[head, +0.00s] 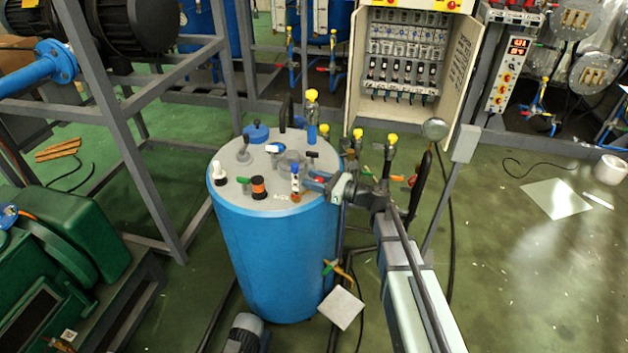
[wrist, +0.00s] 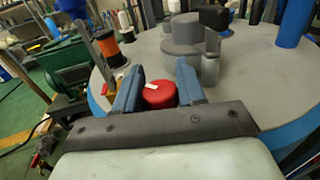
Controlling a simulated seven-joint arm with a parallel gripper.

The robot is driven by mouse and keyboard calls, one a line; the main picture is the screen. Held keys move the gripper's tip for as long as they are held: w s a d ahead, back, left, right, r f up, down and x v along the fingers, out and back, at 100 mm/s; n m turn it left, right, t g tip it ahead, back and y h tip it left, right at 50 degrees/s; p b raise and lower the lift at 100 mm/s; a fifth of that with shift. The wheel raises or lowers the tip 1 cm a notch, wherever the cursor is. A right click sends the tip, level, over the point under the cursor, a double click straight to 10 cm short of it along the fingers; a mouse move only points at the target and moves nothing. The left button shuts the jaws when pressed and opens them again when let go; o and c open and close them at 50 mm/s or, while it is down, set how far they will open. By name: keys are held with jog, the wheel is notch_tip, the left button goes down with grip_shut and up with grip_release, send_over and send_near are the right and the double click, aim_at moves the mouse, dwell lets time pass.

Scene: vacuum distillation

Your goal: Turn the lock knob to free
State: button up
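A round red knob (wrist: 161,95) with a small pale mark sits low between my fingers in the wrist view. It appears to be the lock knob. In the head view only a bit of red (head: 319,180) shows at the lid's right edge, mostly covered by my fingers. My gripper (wrist: 158,82) is open, with one blue finger on each side of the knob. A narrow gap shows on the left; contact on the right cannot be told. In the head view my gripper (head: 314,180) reaches in from the right, over the lid's rim.
The blue tank (head: 275,260) has a grey lid crowded with fittings, including an orange-and-black cylinder (head: 258,187) and a grey stepped fitting (wrist: 185,38). Yellow-capped valves (head: 391,141) stand close behind my gripper. Green machinery (head: 70,250) is at left.

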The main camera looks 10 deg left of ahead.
jog(key=c, duration=0.5)
jog(key=shift+w+n+g, duration=0.1)
jog(key=shift+n+g, duration=0.3)
jog(key=shift+g, duration=0.2)
jog(key=shift+c, duration=0.2)
jog(key=shift+s+n+g, duration=0.2)
jog(key=shift+n+g, duration=0.1)
jog(key=shift+g, duration=0.2)
jog(key=o, duration=0.9)
jog(key=shift+o, duration=0.2)
jog(key=d, duration=1.3)
jog(key=shift+s+d, duration=0.4)
jog(key=shift+s, duration=0.05)
